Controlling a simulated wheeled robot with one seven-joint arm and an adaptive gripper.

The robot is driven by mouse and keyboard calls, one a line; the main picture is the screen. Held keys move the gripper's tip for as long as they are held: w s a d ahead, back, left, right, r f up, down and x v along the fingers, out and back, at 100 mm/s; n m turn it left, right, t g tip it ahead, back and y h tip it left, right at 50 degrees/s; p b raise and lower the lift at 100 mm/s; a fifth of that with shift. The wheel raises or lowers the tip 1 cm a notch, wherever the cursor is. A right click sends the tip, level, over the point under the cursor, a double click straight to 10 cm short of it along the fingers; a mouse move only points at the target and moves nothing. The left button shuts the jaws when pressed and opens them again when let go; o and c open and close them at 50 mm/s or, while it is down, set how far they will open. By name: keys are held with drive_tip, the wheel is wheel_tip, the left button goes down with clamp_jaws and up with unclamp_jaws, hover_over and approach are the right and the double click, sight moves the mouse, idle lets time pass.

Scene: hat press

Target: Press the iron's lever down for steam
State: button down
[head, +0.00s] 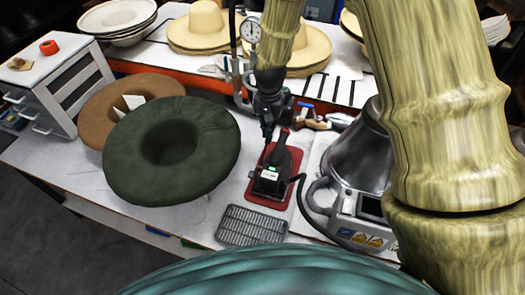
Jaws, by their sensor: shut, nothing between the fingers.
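The iron (274,165) is dark and stands on a red pad (276,196) near the middle of the worktable in the head view. A black hose runs from it toward a metal steam boiler (358,159) at the right. My gripper (268,141) points down just above the back of the iron and is shut with nothing visible in it. It overlaps the iron's upper part in this view, so I cannot tell whether it touches. The lever is too small and too hidden to make out clearly.
A dark green hat (210,148) and a brown hat (95,108) lie left of the iron. A metal grate (252,226) is in front. Straw hats (204,22) and a pressure gauge (251,30) are behind. A white drawer cabinet (52,78) stands far left.

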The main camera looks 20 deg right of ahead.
drive_tip(key=shift+s+r, duration=0.4)
drive_tip(key=shift+s, duration=0.2)
drive_tip(key=shift+w+f, duration=0.3)
drive_tip(key=shift+w, duration=0.1)
drive_tip(key=shift+s, duration=0.25)
drive_tip(key=shift+w+f, duration=0.15)
drive_tip(key=shift+f, duration=0.1)
drive_tip(key=shift+f+b, duration=0.75)
drive_tip(key=shift+f, duration=0.65)
drive_tip(key=shift+r+p, duration=2.65)
drive_tip(key=shift+r, duration=0.9)
